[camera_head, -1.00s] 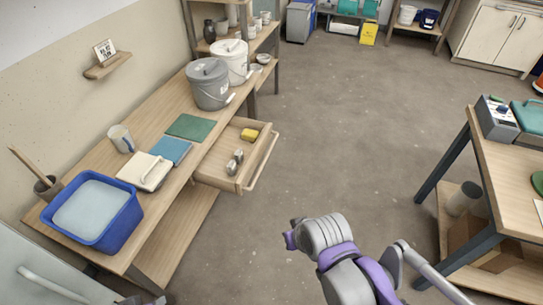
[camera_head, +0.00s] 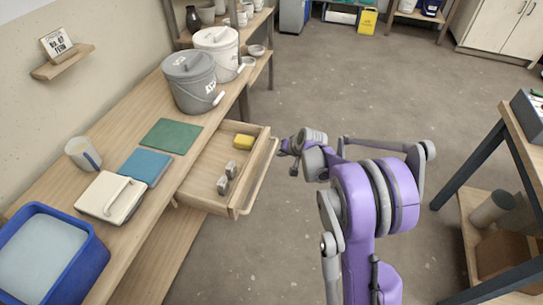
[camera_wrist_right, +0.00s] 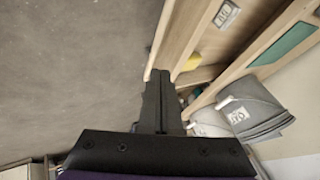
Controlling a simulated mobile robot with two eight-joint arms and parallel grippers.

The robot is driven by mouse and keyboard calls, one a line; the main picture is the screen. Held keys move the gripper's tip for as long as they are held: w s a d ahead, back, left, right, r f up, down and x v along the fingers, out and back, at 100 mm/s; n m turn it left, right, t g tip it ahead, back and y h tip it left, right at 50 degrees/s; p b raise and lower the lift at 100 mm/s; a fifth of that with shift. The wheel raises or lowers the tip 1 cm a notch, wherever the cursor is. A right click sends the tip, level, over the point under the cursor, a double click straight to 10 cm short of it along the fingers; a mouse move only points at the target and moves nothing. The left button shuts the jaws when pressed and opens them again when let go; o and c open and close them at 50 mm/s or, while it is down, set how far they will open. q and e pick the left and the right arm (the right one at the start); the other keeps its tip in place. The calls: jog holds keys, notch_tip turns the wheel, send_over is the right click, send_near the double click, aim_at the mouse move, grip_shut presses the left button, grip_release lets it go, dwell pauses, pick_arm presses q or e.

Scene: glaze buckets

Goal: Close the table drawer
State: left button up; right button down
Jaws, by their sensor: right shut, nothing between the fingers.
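The wooden table drawer (camera_head: 208,172) is pulled out from the table's front side in the head view, with a long bar handle (camera_head: 263,178) on its front. A yellow sponge-like block (camera_head: 243,142) and small grey metal pieces (camera_head: 224,184) lie inside. My right gripper (camera_head: 284,150) is just outside the drawer front, near the handle's far end. In the right wrist view, my right gripper (camera_wrist_right: 162,73) is shut and empty, its tips close to the drawer front (camera_wrist_right: 185,38); I cannot tell whether they touch. My left gripper is not in view.
The table (camera_head: 125,222) holds a blue tub (camera_head: 92,262), a cream lidded box (camera_head: 108,196), a cup (camera_head: 82,153), blue and green mats and two lidded buckets. A second table (camera_head: 522,133) stands at right. The floor between is clear.

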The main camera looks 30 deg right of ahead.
jog(key=b, duration=0.2)
send_near(259, 156)
notch_tip(259, 156, down, 4)
jog(key=d, duration=0.3)
jog(key=w+a, duration=0.2)
jog(key=shift+a, duration=0.3)
jog(key=shift+w+a, duration=0.25)
jog(key=shift+w, duration=0.1)
jog(key=shift+a, duration=0.1)
jog(key=w+a+b, duration=0.1)
jog(key=w+a, duration=1.1)
jog(key=w, duration=0.3)
jog(key=shift+a+b, duration=0.35)
jog(key=shift+b, duration=0.05)
jog(key=shift+d, duration=0.1)
